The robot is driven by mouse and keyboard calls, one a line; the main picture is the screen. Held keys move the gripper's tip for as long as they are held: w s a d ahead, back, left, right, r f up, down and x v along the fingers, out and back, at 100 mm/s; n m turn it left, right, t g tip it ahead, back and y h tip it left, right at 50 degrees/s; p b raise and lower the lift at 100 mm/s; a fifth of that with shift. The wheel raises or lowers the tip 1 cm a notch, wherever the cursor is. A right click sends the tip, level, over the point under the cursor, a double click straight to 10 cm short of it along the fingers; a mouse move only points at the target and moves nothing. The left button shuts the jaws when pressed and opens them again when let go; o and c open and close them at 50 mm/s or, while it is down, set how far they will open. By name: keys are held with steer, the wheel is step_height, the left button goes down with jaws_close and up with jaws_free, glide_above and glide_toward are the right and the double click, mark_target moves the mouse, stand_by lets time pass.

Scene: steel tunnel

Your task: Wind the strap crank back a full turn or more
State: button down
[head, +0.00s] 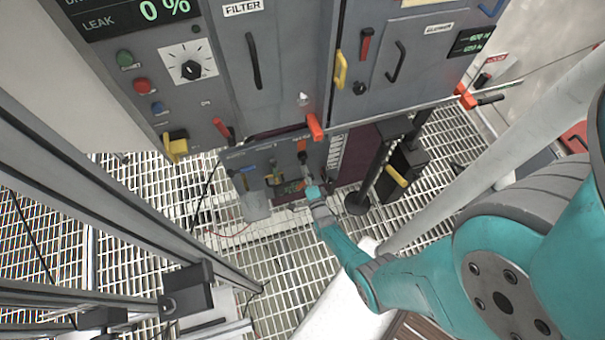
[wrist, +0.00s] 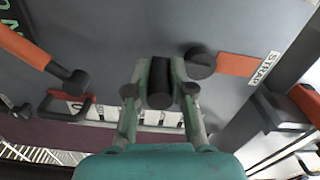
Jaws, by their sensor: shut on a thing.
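The strap crank has an orange arm (wrist: 236,64) beside a white STRAP label (wrist: 265,69) on the grey panel. A dark round piece (wrist: 200,62) sits at the arm's left end. My gripper (wrist: 160,92) is shut on a dark cylindrical handle (wrist: 160,82), with one finger on each side. How the handle joins the arm is partly hidden. In the head view my gripper (head: 307,180) reaches the low panel, just under a small orange and dark crank (head: 302,146).
Another orange lever (wrist: 22,46) with a dark end stands at the left of the wrist view. A red-orange handle (head: 314,126) juts out above the low panel. A black post (head: 380,165) stands to the right. Open grating floor (head: 275,260) lies in front.

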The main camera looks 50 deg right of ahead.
mark_target(302, 162)
steer(key=s+d+r+n, duration=0.3)
steer(key=d+r+n, duration=0.1)
steer(key=n, duration=1.1)
steer(key=w+a+r+n, duration=0.1)
steer(key=r+n, duration=0.1)
steer(key=n, duration=0.4)
steer(key=a+r+n, duration=0.1)
steer(key=r+n, duration=0.1)
steer(key=n, duration=0.5)
steer(key=w+a+r+n, duration=0.1)
steer(key=r+n, duration=0.1)
steer(key=n, duration=0.5)
steer(key=shift+w+a, duration=0.25)
steer(key=shift+w, duration=0.1)
steer(key=n, duration=0.1)
steer(key=a+n, duration=0.1)
steer(key=n, duration=0.1)
steer(key=w+n, duration=0.1)
steer(key=n, duration=0.1)
steer(key=shift+a, duration=0.3)
steer(key=shift+w+a+f+n, duration=0.2)
steer(key=shift+a+f+n, duration=0.1)
steer(key=shift+n, duration=0.65)
steer(key=shift+w+a+f+n, duration=0.2)
steer(key=shift+w+a+n, duration=0.05)
steer(key=shift+n, duration=0.75)
steer(key=shift+w+a+f+n, duration=0.2)
steer(key=shift+a+f+n, duration=0.1)
steer(key=shift+n, duration=0.65)
